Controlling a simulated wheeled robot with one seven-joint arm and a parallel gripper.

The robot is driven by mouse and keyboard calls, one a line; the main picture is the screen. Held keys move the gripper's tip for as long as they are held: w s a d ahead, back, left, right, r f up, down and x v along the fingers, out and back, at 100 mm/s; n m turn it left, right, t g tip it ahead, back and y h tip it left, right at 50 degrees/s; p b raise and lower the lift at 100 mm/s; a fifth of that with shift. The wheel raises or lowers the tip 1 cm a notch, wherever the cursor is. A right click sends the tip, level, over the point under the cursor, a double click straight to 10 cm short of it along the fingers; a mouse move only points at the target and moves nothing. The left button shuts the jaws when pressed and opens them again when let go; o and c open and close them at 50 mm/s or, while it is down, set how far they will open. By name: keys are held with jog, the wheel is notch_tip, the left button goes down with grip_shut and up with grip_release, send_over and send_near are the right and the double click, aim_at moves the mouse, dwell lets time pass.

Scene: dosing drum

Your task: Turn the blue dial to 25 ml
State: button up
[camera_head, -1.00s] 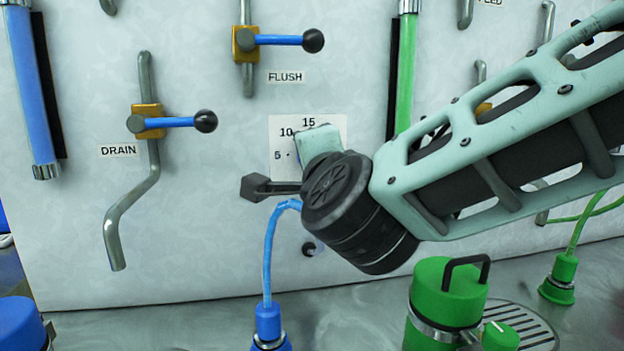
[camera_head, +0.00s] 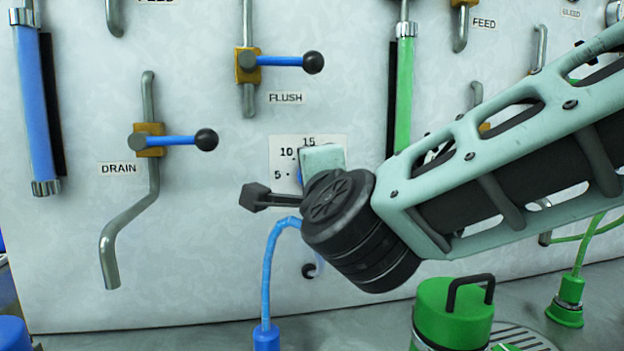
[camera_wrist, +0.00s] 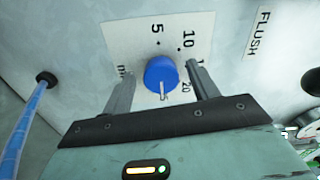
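The blue dial (camera_wrist: 160,72) sits on a white scale plate (camera_wrist: 120,38) on the wall panel, marked 5, 10, 20 and ml. The dial's pale pointer points down in the wrist view, toward a partly hidden number whose 5 shows. My gripper (camera_wrist: 160,69) is open, with one finger on each side of the dial and visible gaps between. The right finger covers part of the 15 mark. In the head view my wrist hides most of the dial; a bit of blue dial (camera_head: 303,186) and the left of the plate (camera_head: 285,153) show.
A flush valve (camera_head: 280,61) is above the plate and a drain valve (camera_head: 175,141) to its left, both with blue levers. A blue hose (camera_head: 267,275) hangs below. A green canister (camera_head: 450,310) stands at lower right.

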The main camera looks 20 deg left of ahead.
jog(key=v, duration=1.7)
jog(key=shift+d+b, duration=0.25)
jog(key=shift+b, duration=0.15)
jog(key=shift+s, duration=0.1)
